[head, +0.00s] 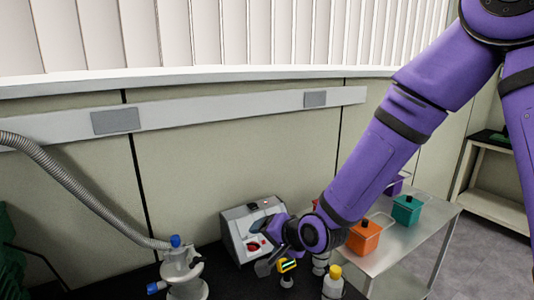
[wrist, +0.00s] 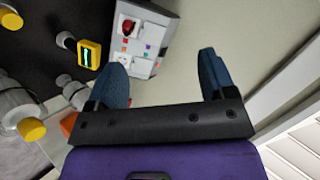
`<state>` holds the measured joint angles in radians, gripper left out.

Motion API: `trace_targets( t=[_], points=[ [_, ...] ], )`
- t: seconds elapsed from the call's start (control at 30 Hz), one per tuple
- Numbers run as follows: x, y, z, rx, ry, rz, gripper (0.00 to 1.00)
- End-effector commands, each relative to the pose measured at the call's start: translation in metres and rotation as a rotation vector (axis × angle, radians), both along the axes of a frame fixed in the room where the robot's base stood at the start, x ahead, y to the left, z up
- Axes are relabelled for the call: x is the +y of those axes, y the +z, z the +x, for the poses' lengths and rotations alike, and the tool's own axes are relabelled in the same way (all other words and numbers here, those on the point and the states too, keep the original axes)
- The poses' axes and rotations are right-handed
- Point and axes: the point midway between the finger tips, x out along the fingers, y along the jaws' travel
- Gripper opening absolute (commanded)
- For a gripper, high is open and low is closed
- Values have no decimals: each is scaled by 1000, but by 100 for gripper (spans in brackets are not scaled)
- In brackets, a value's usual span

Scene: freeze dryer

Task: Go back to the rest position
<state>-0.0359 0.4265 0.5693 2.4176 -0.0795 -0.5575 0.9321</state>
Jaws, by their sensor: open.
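My gripper (wrist: 162,68) is open in the wrist view, with its two blue-grey fingers apart and nothing between them. In the head view my gripper (head: 262,238) hangs at the end of my purple arm, in front of a grey control box (head: 236,238). The box shows a red part on its front, and my gripper hides some of it. The box also shows in the wrist view (wrist: 146,45), beyond the left finger. The wrist is tilted, so the scene looks turned there.
A yellow device (head: 287,265) with a lit display stands below my gripper. A yellow-capped bottle (head: 333,284) is beside it. White apparatus (head: 186,275) and a grey hose (head: 85,195) are at left. A metal cart (head: 391,251) holds orange and green boxes. The wall (head: 210,160) is behind.

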Motion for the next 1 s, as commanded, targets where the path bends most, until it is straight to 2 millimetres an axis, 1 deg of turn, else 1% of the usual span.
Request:
trace_targets(
  t=[0.03,0.23,0.37,0.47,0.6,0.77,0.87,1.0],
  points=[
    [-13,12,2,-23,4,-56,77],
    [-65,48,-1,-66,25,-273,77],
    [-99,74,-8,-76,31,-400,77],
    [-125,94,-18,-77,33,-487,77],
    [-160,122,-37,-66,37,-595,77],
    [-198,153,-67,-43,44,-694,77],
    [-219,170,-89,-22,51,-744,77],
    [-246,191,-125,11,67,-794,77]
  ],
)
